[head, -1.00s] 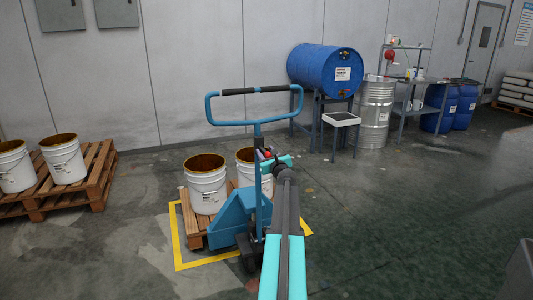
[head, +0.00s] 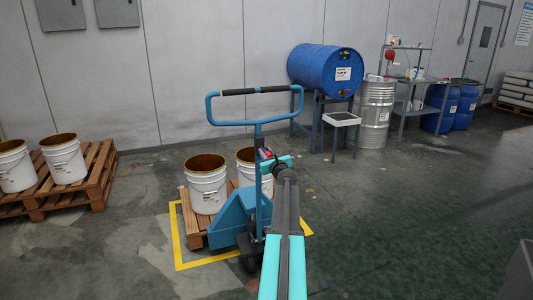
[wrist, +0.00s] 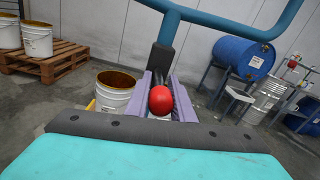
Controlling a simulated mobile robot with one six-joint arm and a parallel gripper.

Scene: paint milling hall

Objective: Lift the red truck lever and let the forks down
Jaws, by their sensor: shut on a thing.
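The blue pallet truck (head: 230,218) stands in front of me in the head view, its looped handle (head: 254,123) upright. The red ball-ended lever (wrist: 161,100) shows in the wrist view, between the two purple-grey fingers of my gripper (wrist: 169,94). My gripper is shut on the lever beside the truck's column. In the head view my gripper (head: 267,155) is small and partly hidden by my arm. The truck's forks are hidden under the load, so I cannot tell their height.
A wooden pallet (head: 194,232) with white buckets (head: 206,185) sits at the truck, inside a yellow floor outline (head: 178,250). Another pallet (head: 95,180) with buckets is at left. A blue drum (head: 326,66) lies on a stand at the back.

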